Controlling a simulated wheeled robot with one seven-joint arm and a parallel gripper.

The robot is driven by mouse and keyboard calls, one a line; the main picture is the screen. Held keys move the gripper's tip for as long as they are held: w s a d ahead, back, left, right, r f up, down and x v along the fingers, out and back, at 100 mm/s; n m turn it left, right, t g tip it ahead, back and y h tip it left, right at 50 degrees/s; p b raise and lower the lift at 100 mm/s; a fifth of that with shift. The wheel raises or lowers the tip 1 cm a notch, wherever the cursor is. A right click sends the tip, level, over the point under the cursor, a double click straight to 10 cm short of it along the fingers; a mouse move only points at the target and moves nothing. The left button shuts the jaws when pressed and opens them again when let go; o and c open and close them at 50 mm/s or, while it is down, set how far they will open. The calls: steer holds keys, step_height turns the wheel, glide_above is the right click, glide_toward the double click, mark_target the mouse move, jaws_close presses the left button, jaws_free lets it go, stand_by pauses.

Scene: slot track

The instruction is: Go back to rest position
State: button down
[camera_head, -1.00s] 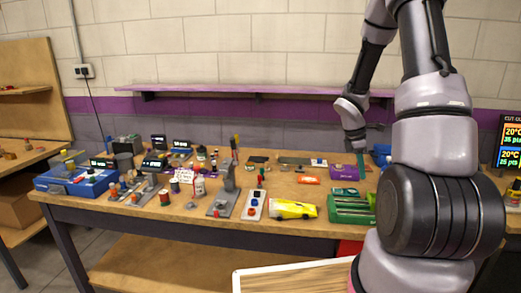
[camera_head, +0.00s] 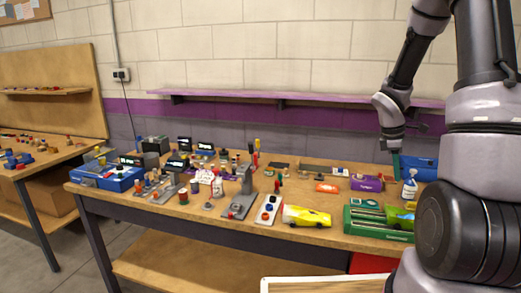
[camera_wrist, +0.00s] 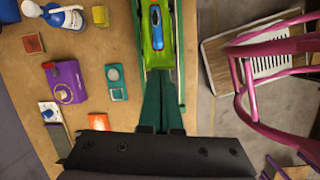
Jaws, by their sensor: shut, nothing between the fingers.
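My gripper (camera_head: 396,172) hangs above the right back part of the workbench (camera_head: 240,222), its teal fingers pointing down. In the wrist view the fingers (camera_wrist: 162,112) are together, with nothing held between them. They overlap the picture of a green tray (camera_wrist: 182,60) holding a yellow-green car (camera_wrist: 157,40) with a blue top. In the head view that green tray (camera_head: 375,230) stands at the bench's right front, partly hidden by my arm. My upper arm covers the right side of the head view.
A yellow car (camera_head: 306,216), purple box (camera_head: 367,184), spray bottle (camera_head: 410,186) and orange item (camera_head: 327,188) lie on the bench. Many small items crowd its left half. A purple shelf (camera_head: 290,101) runs along the wall. The wrist view shows a pink frame (camera_wrist: 240,75) at right.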

steer(key=s+a+r+m+t+y, duration=0.2)
steer(key=s+a+r+m, duration=0.6)
steer(key=r, duration=0.4)
steer(key=s+a+r+m+t+y, duration=0.3)
steer(key=s+a+r+m+t, duration=0.2)
steer(key=r, duration=0.8)
steer(key=s+a+m, duration=0.3)
steer(key=s+a, duration=0.1)
steer(key=a, duration=0.1)
steer(key=shift+s+r+m, duration=0.3)
steer(key=shift+m, duration=0.1)
